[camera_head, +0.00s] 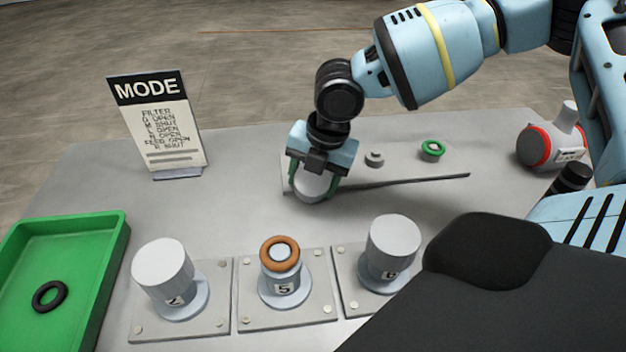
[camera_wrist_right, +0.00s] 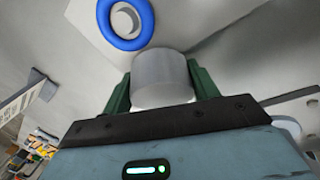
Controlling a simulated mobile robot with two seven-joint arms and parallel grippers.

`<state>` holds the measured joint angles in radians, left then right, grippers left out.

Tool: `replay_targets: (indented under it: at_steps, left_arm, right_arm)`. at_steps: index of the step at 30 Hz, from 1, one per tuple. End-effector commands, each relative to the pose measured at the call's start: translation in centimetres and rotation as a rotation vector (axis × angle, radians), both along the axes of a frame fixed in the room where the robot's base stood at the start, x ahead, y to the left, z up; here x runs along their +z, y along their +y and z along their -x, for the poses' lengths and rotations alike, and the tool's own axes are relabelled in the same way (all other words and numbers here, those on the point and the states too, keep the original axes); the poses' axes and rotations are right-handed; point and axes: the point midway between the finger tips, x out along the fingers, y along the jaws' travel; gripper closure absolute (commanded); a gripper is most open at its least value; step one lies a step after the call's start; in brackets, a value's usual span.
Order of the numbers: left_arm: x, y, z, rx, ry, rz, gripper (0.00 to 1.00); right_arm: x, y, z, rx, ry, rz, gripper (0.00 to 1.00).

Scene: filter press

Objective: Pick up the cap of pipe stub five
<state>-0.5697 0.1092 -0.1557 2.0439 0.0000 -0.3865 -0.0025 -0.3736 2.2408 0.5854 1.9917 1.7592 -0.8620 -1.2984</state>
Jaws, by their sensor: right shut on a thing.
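Pipe stub five (camera_head: 284,287) stands upright in the front middle. It carries no cap, and an orange ring (camera_head: 279,253) sits on its top. My right gripper (camera_head: 314,182) is at the left end of the back strip, pointing down. Its green fingers are shut on a plain grey cap (camera_head: 311,187), which also shows between the fingers in the right wrist view (camera_wrist_right: 162,77). I cannot tell whether the cap touches the surface below. A blue ring (camera_wrist_right: 125,25) around a peg shows just beyond the cap there. My left gripper is not in view.
Grey-capped stubs stand left (camera_head: 165,275) and right (camera_head: 390,250) of stub five. The back strip (camera_head: 400,176) bears a green ring (camera_head: 433,149) and a bare peg (camera_head: 375,158). A green tray (camera_head: 118,240) holds a black ring (camera_head: 49,296).

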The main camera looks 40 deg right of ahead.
Motion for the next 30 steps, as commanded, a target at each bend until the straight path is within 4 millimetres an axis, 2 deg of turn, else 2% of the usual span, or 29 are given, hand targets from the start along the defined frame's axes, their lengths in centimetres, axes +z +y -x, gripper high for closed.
replay_targets:
  at_steps: [5,8,24,30]
  left_arm:
    - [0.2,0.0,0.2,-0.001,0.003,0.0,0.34]
    - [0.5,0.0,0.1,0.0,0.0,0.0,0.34]
    - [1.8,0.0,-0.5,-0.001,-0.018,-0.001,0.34]
    - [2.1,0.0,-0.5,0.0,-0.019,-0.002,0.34]
  right_arm:
    - [2.1,0.0,-0.1,0.0,-0.005,-0.001,0.66]
    - [4.1,0.0,-0.1,-0.001,-0.007,-0.001,0.66]
    - [19.8,0.0,0.0,-0.001,-0.006,0.0,0.66]
    - [24.2,0.0,0.0,0.0,-0.004,0.0,0.66]
